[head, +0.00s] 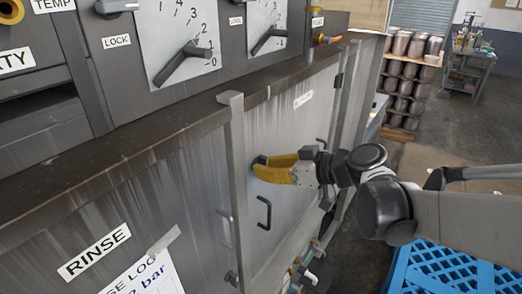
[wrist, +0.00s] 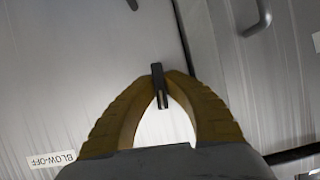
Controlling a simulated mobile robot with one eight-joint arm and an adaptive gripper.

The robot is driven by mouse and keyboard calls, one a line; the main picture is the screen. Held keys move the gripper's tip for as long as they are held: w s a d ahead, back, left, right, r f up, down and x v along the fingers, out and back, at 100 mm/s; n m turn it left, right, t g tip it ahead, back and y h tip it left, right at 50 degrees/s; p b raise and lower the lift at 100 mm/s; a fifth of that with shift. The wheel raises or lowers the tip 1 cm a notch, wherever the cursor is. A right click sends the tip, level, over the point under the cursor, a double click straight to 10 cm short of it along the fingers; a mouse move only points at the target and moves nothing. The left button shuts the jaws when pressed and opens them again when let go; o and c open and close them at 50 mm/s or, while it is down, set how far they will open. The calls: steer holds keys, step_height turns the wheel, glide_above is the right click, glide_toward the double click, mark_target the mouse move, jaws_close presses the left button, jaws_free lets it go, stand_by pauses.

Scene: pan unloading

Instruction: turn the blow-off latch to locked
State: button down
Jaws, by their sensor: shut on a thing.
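My gripper (head: 262,163) is at the front of the grey door panel, its yellow fingers shut. In the wrist view the fingertips (wrist: 160,82) meet on a small dark latch (wrist: 157,72), which stands between them. The latch lies close to a seam between two panels. A label reading BLOW-OFF (wrist: 52,158) is on the panel beside my gripper. In the head view the latch is mostly hidden behind the fingers. I cannot tell from the frames whether it is turned to locked.
A black door handle (head: 264,212) is just below my gripper. A metal post (head: 238,180) stands to its left. Dials (head: 183,62) and LOCK labels sit above. A blue crate (head: 465,272) is at lower right; stacked pans (head: 408,75) stand behind.

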steer(key=shift+n, duration=0.3)
stand_by(0.4)
steer(key=c, duration=1.5)
jaws_free()
steer(key=shift+a, duration=0.1)
steer(key=shift+o, duration=0.2)
steer(key=v, duration=1.2)
steer(key=shift+s+a, duration=0.15)
